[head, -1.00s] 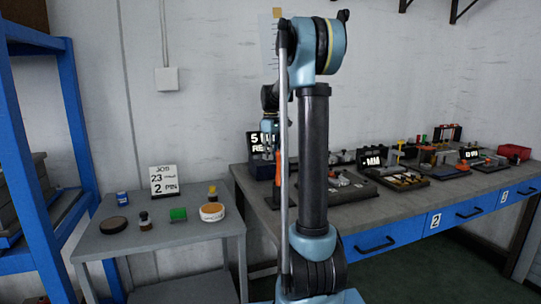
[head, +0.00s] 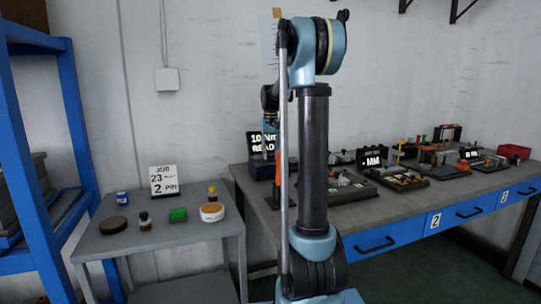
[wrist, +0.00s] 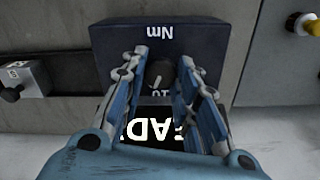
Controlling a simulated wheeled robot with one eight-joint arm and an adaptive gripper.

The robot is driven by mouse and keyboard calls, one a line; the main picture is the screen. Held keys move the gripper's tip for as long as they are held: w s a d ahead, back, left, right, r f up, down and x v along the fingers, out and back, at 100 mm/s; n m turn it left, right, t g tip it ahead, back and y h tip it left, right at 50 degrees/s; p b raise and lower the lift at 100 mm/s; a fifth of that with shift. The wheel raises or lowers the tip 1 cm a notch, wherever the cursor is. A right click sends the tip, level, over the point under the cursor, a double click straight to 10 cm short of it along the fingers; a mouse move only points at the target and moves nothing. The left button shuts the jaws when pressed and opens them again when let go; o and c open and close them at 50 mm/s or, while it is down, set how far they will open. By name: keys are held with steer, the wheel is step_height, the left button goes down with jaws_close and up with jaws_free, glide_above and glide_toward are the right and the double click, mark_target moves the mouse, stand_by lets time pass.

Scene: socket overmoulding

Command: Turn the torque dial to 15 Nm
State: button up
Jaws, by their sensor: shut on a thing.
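The torque unit is a dark blue box (wrist: 205,40) marked "Nm", upside down in the wrist view. It also stands at the left end of the bench in the head view (head: 259,171), partly behind my arm. Its dark round dial (wrist: 158,73) sits between the fingers of my gripper (wrist: 163,62), which is shut on it. A white mark on the dial is by a label that appears to read 10. The black display (head: 255,142) shows 10 and part of a word like "READY"; its right part is hidden.
The long bench (head: 395,206) at right carries several fixtures. My arm blocks part of the head view.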

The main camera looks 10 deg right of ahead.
steer(key=m, duration=0.3)
steer(key=shift+w+m, duration=0.15)
steer(key=shift+m, duration=2.05)
steer(key=o, duration=0.8)
step_height(320, 180, up, 12)
steer(key=shift+f, duration=0.1)
